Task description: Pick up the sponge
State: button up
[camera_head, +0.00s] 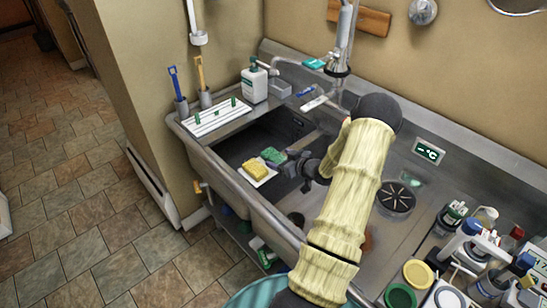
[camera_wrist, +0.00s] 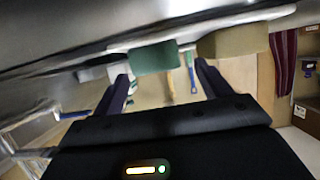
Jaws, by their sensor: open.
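A yellow sponge (camera_head: 256,169) lies on a white dish (camera_head: 260,182) in the sink basin. A green sponge or pad (camera_head: 273,155) lies right behind it, on its right. My gripper (camera_head: 289,165) is just to the right of the green one, with the arm reaching in from the front right. In the wrist view my gripper (camera_wrist: 163,76) is open, with nothing between its fingers. The green block (camera_wrist: 154,57) shows ahead, between the two fingertips. A tan block (camera_wrist: 233,41), likely the yellow sponge, is beyond the right finger. Contact cannot be told.
The steel sink wall (camera_head: 240,195) runs along the near side. A white rack (camera_head: 216,117), a soap bottle (camera_head: 254,82) and brushes in holders stand on the left ledge. A faucet hangs behind my arm. Jars and bottles (camera_head: 470,250) crowd the right counter.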

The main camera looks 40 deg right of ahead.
aim_at(278, 158)
jog(key=p+x, duration=0.1)
jog(key=x, duration=0.3)
jog(key=shift+d+f, duration=0.1)
jog(key=shift+f, duration=0.1)
jog(key=shift+s, duration=0.1)
jog(key=c, duration=1)
jog(key=shift+c, duration=0.2)
jog(key=shift+r, duration=0.1)
notch_tip(278, 158, up, 10)
jog(key=shift+f+b, duration=0.1)
jog(key=shift+b, duration=0.75)
